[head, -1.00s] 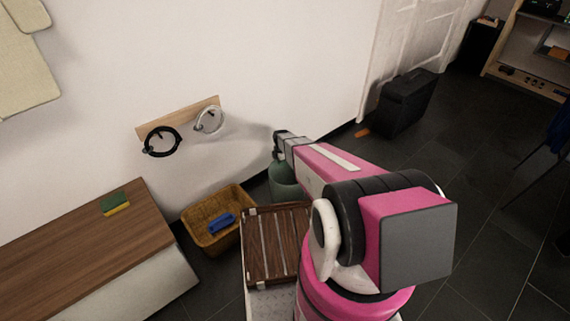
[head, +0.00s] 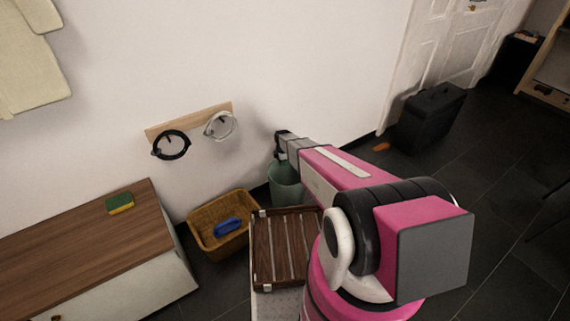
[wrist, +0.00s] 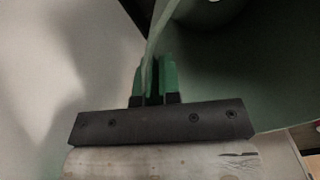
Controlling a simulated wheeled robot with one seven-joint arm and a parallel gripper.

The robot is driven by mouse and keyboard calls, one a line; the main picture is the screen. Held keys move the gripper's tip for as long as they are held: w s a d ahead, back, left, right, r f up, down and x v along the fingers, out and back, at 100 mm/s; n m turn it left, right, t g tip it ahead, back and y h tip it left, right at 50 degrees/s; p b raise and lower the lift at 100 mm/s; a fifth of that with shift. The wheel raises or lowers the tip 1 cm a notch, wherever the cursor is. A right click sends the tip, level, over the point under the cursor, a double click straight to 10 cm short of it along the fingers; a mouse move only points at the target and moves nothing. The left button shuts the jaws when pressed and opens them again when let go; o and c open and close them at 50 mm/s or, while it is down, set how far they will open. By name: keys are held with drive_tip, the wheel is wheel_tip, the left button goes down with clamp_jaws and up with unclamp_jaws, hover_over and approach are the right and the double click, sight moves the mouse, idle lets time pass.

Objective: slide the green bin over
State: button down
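The green bin (head: 287,186) stands on the floor by the wall, between the yellow basket and my arm. My gripper (head: 281,141) is at its top rim in the head view, where the arm hides part of the bin. In the wrist view, the bin's curved wall (wrist: 240,75) fills the right side. Its rim runs down between the green fingertips of my gripper (wrist: 154,78). The fingers are close together, one on each side of the rim, and look shut on it.
A yellow basket (head: 205,238) holding a blue item (head: 228,226) is just left of the bin. A slatted wooden rack (head: 286,262) is in front. A wooden cabinet (head: 75,245) with a sponge (head: 120,203) is at left. A black case (head: 430,118) stands at right with open floor around.

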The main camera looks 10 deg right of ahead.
drive_tip(key=shift+w+a, duration=0.15)
drive_tip(key=shift+w, duration=0.1)
drive_tip(key=c, duration=1.2)
unclamp_jaws()
drive_tip(key=shift+r, duration=0.15)
wheel_tip(320, 180, up, 11)
drive_tip(key=shift+f, duration=0.2)
drive_tip(key=shift+s, duration=0.1)
